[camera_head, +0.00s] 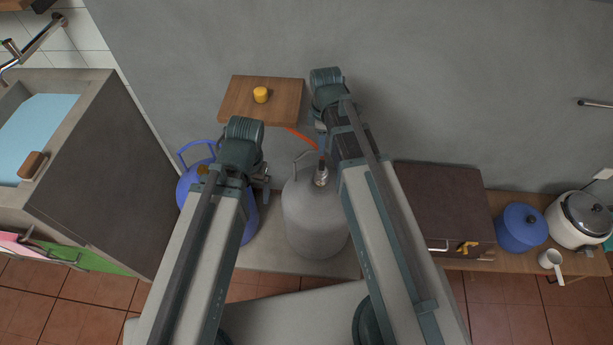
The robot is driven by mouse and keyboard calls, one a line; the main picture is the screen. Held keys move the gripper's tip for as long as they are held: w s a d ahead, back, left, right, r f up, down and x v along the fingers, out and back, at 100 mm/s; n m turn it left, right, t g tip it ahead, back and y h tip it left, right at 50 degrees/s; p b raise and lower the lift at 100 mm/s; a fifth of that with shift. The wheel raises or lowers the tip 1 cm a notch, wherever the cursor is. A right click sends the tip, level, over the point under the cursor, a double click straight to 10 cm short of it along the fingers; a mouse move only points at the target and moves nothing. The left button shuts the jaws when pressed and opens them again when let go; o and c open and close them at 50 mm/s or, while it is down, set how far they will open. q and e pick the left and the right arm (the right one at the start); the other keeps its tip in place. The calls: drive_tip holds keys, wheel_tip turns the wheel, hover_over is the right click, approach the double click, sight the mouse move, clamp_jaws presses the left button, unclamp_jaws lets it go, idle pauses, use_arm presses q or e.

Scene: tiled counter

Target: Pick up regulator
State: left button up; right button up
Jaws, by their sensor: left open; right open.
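A grey gas cylinder (314,225) stands upright in the middle, between my two arms. A small metallic fitting with a dark part, which looks like the regulator (321,177), sits at its top. An orange hose (302,137) runs down towards it from the wooden shelf; where it ends is partly hidden by my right arm. My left gripper (266,190) is open, left of the fitting and apart from it, near the blue cylinder. My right gripper (321,143) is open, above the fitting in the picture and mostly hidden by its own arm.
A blue gas cylinder (250,222) stands at the left, partly behind my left arm. A yellow piece (261,95) lies on the wooden shelf (285,110). A sink counter (95,180) is left. A brown box (445,205), blue pot (521,228) and rice cooker (570,225) stand right.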

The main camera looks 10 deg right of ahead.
drive_tip(key=b, duration=0.8)
hover_over(321, 170)
wheel_tip(321, 170, down, 8)
drive_tip(key=shift+a+f, duration=0.15)
drive_tip(key=shift+f, duration=0.1)
drive_tip(key=f+b, duration=0.3)
drive_tip(key=b, duration=0.1)
drive_tip(key=f+b, duration=0.2)
drive_tip(key=shift+w+d+f, duration=0.2)
drive_tip(key=shift+d+f, duration=0.05)
drive_tip(key=shift+f, duration=0.05)
drive_tip(key=shift+r, duration=0.1)
clamp_jaws()
idle(0.8)
